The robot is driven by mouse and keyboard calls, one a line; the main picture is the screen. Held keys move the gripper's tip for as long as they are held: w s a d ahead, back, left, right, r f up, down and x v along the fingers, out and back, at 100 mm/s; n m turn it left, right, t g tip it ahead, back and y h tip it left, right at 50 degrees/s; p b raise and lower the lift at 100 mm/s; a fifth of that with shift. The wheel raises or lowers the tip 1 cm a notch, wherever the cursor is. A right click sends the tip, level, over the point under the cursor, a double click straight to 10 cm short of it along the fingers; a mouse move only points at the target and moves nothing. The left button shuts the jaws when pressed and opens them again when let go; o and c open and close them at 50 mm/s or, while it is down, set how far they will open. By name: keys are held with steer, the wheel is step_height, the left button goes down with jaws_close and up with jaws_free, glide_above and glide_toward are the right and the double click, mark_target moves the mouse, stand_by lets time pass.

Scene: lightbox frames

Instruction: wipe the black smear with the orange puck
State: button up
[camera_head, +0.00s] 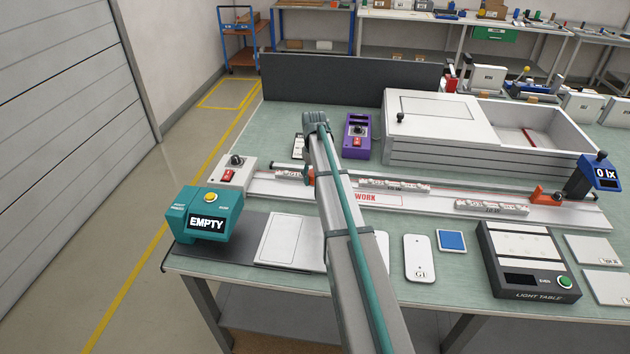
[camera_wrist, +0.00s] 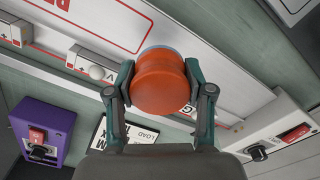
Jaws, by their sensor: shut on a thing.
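The orange puck (camera_wrist: 163,80) is round, with a pale bluish rim along its far edge. My gripper (camera_wrist: 160,85) is shut on it in the wrist view, with one finger on each side. The puck is over the pale rail strip (camera_wrist: 100,28); I cannot tell whether it touches the surface. In the head view my arm hides most of the gripper; a small orange patch (camera_head: 309,175) beside the arm may be the puck or a rail part. I see no black smear in either view.
A purple switch box (camera_head: 357,136) and a white switch box (camera_head: 232,173) stand on either side of my gripper. A teal EMPTY box (camera_head: 205,214) is front left, a large white case (camera_head: 420,160) is behind, and a light table (camera_head: 528,292) is front right.

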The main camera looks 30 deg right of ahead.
steer(key=shift+r+p, duration=0.6)
steer(key=shift+r, duration=1.05)
